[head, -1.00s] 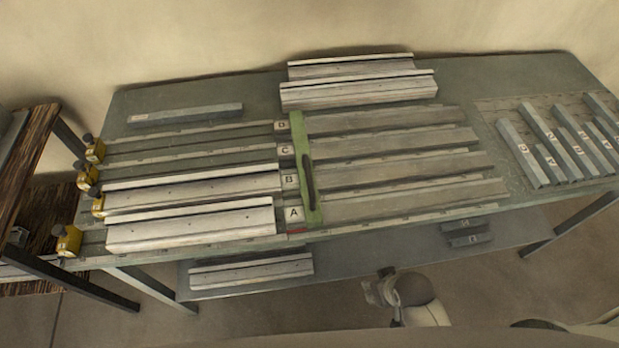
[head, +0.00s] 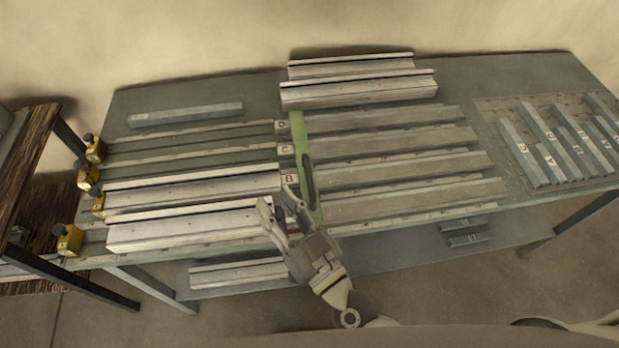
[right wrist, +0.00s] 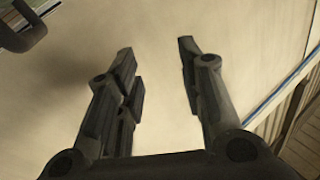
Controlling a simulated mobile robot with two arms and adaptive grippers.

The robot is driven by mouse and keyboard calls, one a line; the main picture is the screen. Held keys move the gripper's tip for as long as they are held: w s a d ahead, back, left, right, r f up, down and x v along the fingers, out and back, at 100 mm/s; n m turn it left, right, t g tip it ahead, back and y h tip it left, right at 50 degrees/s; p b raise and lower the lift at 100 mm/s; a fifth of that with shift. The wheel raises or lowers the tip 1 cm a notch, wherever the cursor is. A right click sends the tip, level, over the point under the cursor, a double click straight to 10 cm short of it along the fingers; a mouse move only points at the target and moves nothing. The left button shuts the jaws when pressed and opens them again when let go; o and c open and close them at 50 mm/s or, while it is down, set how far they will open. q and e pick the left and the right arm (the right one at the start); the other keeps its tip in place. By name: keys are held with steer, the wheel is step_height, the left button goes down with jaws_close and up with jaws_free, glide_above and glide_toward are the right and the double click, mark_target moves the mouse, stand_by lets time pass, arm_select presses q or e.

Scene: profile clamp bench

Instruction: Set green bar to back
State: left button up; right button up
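The green bar (head: 303,158) lies across the middle of the bench in the head view, running from front to back beside the lettered tags. A slot shows in its front half. My right gripper (head: 277,199) is open in front of the bar's near end, and it hides the A tag and part of the bar's front end. In the right wrist view its two fingers (right wrist: 160,65) stand apart with nothing between them. I cannot tell whether a finger touches the bar. My left gripper is not in view.
White profiles (head: 190,225) lie in the two front left lanes, with yellow clamps (head: 68,240) at their left ends. Two more profiles (head: 358,88) lie at the back. Lettered grey blocks (head: 540,155) lie on a mat at right. The right lanes (head: 400,170) hold no profiles.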

mark_target(312, 191)
steer(key=d+f+m+h, duration=0.2)
steer(key=d+f+h, duration=0.1)
steer(key=h, duration=0.1)
steer(key=d+f+m+t+h, duration=0.1)
steer(key=d+f+m+h, duration=0.2)
steer(key=d+f+h, duration=0.1)
steer(key=shift+d+f+t+h, duration=0.2)
steer(key=shift+f+t+h, duration=0.05)
steer(key=shift+t+h, duration=0.05)
steer(key=w, duration=0.3)
steer(key=w+p, duration=0.1)
steer(key=w, duration=0.6)
steer(key=shift+w+a+p, duration=0.35)
steer(key=shift+w+p, duration=0.05)
jaws_close()
